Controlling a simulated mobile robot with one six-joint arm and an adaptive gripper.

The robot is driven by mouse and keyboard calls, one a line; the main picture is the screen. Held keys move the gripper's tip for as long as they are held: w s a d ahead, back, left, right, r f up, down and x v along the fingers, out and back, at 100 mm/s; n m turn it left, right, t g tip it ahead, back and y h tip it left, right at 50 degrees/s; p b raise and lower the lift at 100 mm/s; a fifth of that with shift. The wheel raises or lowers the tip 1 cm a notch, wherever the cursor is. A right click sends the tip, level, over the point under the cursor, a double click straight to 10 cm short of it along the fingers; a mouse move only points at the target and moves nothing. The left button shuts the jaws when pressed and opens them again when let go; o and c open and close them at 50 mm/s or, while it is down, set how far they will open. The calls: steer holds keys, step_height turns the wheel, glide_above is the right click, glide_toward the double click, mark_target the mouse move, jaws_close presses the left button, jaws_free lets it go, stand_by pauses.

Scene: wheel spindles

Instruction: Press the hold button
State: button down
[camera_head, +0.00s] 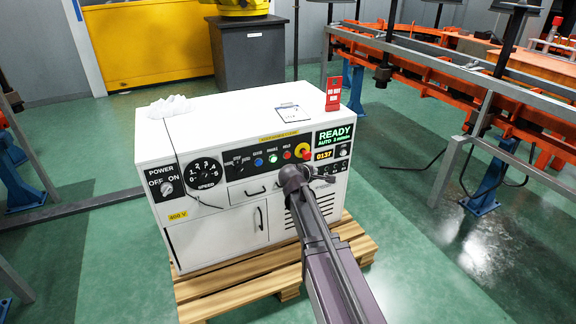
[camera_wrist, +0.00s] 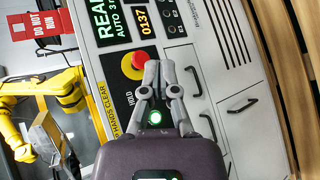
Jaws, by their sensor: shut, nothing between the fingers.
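My gripper also shows in the head view (camera_head: 291,173), in front of the panel just below the red button. It is shut and empty. I cannot tell whether it touches the panel.
A yellow-collared red mushroom button (camera_wrist: 134,65) is close beside my fingertips. Drawer handles (camera_wrist: 194,80) stick out to the right. The cabinet stands on a wooden pallet (camera_head: 240,283).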

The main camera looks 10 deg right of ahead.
mark_target(287, 155)
steer(key=w+a+f+n+t+b, duration=0.3)
steer(key=w+f+n+t+b, duration=0.1)
steer(key=b, duration=0.5)
steer(key=w+f+n, duration=0.1)
steer(key=w+n, duration=0.1)
steer(key=w, duration=0.1)
steer(key=shift+w+f, duration=0.25)
steer(key=shift+w, duration=0.05)
steer(key=shift+a, duration=0.1)
steer(key=shift+w+a, duration=0.35)
steer(key=shift+w, duration=1.05)
steer(key=shift+w+a, duration=0.4)
steer(key=shift+w, duration=1.05)
steer(key=shift+w+a, duration=0.35)
steer(key=shift+w, duration=1.05)
steer(key=shift+w, duration=0.1)
steer(key=shift+w+a, duration=0.1)
steer(key=shift+w, duration=0.2)
